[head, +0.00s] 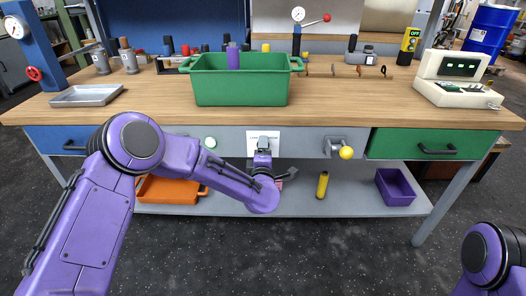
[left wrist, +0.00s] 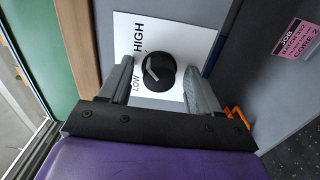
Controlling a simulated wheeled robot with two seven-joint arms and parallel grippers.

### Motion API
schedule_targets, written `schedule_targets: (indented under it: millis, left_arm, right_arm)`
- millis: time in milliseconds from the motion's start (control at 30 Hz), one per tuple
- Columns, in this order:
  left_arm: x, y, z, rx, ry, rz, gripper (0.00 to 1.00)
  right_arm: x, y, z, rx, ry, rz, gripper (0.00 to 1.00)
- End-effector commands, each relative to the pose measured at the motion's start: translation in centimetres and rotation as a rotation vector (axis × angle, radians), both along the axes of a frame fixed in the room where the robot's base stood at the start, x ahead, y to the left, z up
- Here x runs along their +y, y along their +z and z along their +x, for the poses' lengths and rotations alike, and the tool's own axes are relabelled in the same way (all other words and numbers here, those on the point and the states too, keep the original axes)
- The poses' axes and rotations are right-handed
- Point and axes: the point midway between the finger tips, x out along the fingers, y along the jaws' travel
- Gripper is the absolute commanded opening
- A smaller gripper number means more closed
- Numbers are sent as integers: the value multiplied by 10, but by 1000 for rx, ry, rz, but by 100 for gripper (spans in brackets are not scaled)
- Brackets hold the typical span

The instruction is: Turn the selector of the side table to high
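The selector (left wrist: 158,72) is a round black knob with a pale pointer mark, on a white plate (left wrist: 178,35) marked LOW and HIGH. The mark lies on the knob's left side in the left wrist view; its exact setting is hard to tell. The plate (head: 255,134) also shows on the table's grey front in the head view, mostly behind my gripper. My left gripper (left wrist: 160,70) is open, one finger on each side of the knob, with gaps visible. In the head view my left gripper (head: 264,147) hides the knob. My right gripper is out of view.
A lever with a yellow ball (head: 346,152) sticks out right of the plate. A green drawer (head: 410,144) is further right. The lower shelf holds an orange bin (head: 168,191), a yellow cylinder (head: 322,185) and a purple bin (head: 395,187). A green crate (head: 240,88) stands on top.

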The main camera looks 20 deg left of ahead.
Motion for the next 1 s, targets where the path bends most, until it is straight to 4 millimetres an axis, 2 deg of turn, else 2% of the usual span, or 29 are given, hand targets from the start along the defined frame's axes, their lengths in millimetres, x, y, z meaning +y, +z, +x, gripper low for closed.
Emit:
schedule_targets:
  millis: [167,267,500,700,1000]
  left_arm:
    - [0,1,-2,-1,0,-1,63]
    - [-5,1,-13,0,-2,0,63]
    - [-21,1,-68,2,-4,2,63]
    - [-29,0,-97,0,-2,1,63]
    - [-29,0,-101,0,0,0,63]
  right_arm:
    - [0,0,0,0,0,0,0]
    - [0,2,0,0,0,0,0]
    - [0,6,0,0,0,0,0]
    - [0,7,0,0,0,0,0]
    - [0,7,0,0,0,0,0]
